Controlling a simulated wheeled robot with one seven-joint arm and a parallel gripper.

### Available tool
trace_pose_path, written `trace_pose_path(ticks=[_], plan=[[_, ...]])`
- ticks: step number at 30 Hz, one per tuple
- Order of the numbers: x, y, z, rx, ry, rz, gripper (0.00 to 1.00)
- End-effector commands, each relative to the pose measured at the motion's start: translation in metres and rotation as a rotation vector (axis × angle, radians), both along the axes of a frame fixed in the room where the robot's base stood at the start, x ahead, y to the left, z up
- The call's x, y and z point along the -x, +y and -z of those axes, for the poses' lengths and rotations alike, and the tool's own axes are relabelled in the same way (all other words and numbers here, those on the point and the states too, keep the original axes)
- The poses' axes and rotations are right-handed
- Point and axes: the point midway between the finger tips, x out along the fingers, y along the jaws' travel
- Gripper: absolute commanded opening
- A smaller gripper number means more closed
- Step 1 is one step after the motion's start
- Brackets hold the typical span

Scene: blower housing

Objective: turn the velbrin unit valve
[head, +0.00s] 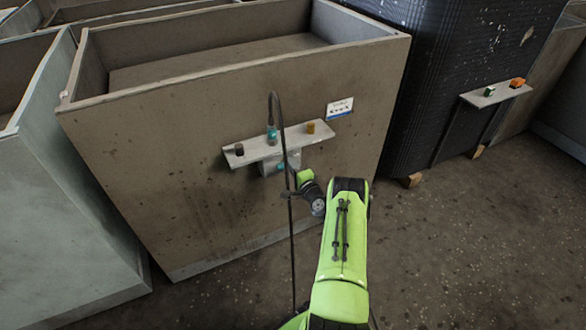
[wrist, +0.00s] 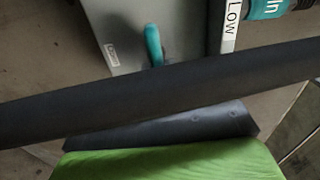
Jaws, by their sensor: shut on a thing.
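The valve unit is a grey box (head: 268,160) under a small shelf on the front of a large brown bin. Its teal valve handle (wrist: 153,45) stands out from the box in the wrist view, and its lower end goes behind a dark band. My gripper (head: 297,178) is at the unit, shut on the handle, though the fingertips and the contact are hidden. A green part of my gripper fills the bottom of the wrist view. A "LOW" label (wrist: 230,25) and a teal fitting (wrist: 268,8) sit right of the handle.
A black hose (head: 291,230) rises past my gripper, arches over and drops to a teal connector (head: 272,133) on the shelf (head: 260,150). A dark knob (head: 239,149) and a yellow-brown one (head: 310,127) flank it.

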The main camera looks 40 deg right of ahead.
Motion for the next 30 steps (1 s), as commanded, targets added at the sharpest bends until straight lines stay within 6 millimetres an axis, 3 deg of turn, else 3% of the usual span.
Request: trace_pose_path(ticks=[18, 19, 24, 30], plan=[[0.0000, 0.0015, 0.0024, -0.048, -0.010, -0.003, 0.00], [-0.0001, 0.0016, 0.0024, -0.048, -0.010, -0.003, 0.15], [0.0000, 0.0010, 0.0019, -0.046, -0.010, -0.002, 0.39], [0.0001, 0.0005, 0.0014, -0.044, -0.011, -0.001, 0.39]])
